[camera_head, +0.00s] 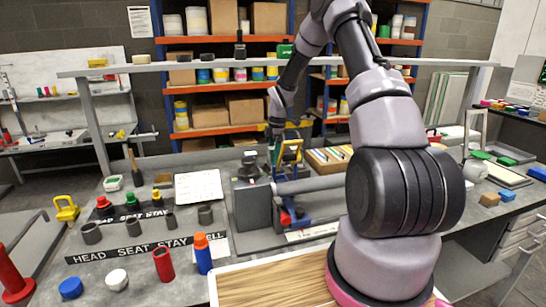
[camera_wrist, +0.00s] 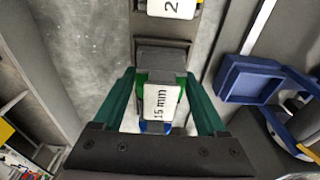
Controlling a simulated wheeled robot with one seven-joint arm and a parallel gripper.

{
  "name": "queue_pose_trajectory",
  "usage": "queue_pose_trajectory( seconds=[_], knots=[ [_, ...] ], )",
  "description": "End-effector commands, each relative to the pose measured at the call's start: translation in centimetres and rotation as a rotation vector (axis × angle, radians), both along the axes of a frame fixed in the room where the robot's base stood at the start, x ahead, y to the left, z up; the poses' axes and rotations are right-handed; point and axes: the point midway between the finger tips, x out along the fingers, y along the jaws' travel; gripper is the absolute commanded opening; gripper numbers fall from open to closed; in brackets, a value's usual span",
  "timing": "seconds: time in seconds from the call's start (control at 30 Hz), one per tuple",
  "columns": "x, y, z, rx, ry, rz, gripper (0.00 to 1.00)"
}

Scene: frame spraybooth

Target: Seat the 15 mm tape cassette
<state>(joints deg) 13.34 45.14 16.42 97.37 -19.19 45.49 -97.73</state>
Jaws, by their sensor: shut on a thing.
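My gripper (camera_wrist: 160,76) has two green fingers in the wrist view, closed on either side of the 15 mm tape cassette (camera_wrist: 162,104). The cassette has a white label reading "15 mm", with some green and blue showing beside and below it. Its dark grey end (camera_wrist: 162,60) points toward a grey slotted rail (camera_wrist: 163,46). I cannot tell whether the cassette touches the rail. In the head view my gripper (camera_head: 275,143) is small, above the bench beside a blue fixture with a yellow handle (camera_head: 290,150); the cassette cannot be made out there.
In the wrist view, a white label reading "2" (camera_wrist: 173,8) lies beyond the rail and a blue open-topped part (camera_wrist: 250,80) is at right. In the head view, a grey box (camera_head: 251,205) stands left of the fixture, a white sheet (camera_head: 198,186) lies further left, and a crossbar (camera_head: 250,65) spans behind.

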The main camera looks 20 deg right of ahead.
Motion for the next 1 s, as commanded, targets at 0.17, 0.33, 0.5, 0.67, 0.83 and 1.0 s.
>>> queue_pose_trajectory(
  seconds=[0.17, 0.33, 0.5, 0.67, 0.83, 1.0],
  knots=[
    [0.01, 0.00, 0.02, 0.000, 0.000, 0.000, 0.15],
    [0.01, 0.01, -0.14, 0.000, 0.000, 0.000, 0.15],
    [0.02, 0.00, -0.52, 0.000, -0.001, 0.000, 0.15],
    [0.03, 0.01, -0.75, 0.000, -0.001, 0.000, 0.15],
    [0.03, 0.01, -0.76, 0.000, -0.001, 0.000, 0.15],
    [0.02, 0.02, -0.76, 0.000, -0.001, 0.000, 0.15]
  ],
)
